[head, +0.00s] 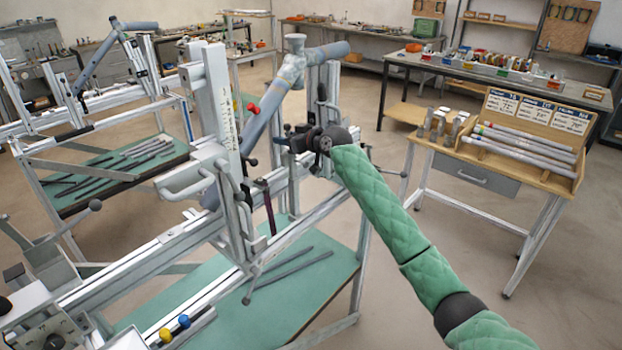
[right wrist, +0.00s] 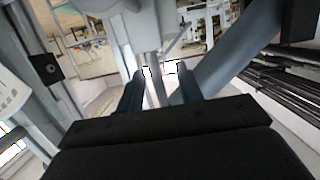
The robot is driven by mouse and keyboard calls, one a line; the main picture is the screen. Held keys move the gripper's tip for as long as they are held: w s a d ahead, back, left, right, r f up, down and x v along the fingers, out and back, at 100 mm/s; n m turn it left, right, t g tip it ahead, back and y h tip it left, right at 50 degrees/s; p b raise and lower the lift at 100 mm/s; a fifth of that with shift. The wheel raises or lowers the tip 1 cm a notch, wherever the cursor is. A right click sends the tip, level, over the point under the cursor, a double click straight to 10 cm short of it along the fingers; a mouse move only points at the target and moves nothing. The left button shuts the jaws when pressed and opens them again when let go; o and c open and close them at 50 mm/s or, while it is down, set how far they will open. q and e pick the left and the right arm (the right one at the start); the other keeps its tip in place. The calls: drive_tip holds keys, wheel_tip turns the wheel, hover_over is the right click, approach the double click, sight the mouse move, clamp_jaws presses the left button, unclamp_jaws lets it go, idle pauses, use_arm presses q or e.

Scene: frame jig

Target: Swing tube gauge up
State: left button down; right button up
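The frame jig's upright plate with dark markings along it (head: 226,115) stands left of centre in the head view. I cannot tell for certain which part is the tube gauge. A blue-grey frame tube (head: 265,120) slants down beside the plate, with a red knob (head: 253,108) near it. My right gripper (head: 284,143) reaches in from the right, close to this tube. In the right wrist view, its two dark fingers (right wrist: 158,75) are apart. Grey jig parts show beyond and between them, with no clear grip on anything. My left gripper is not in view.
The jig's long aluminium rail (head: 165,250) runs across the front left, above a green shelf (head: 225,300) with dark rods. A wooden tube rack (head: 530,140) stands on a bench at right. Open floor lies between jig and bench.

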drive_tip(key=shift+p+v, duration=0.55)
drive_tip(key=shift+v, duration=1.95)
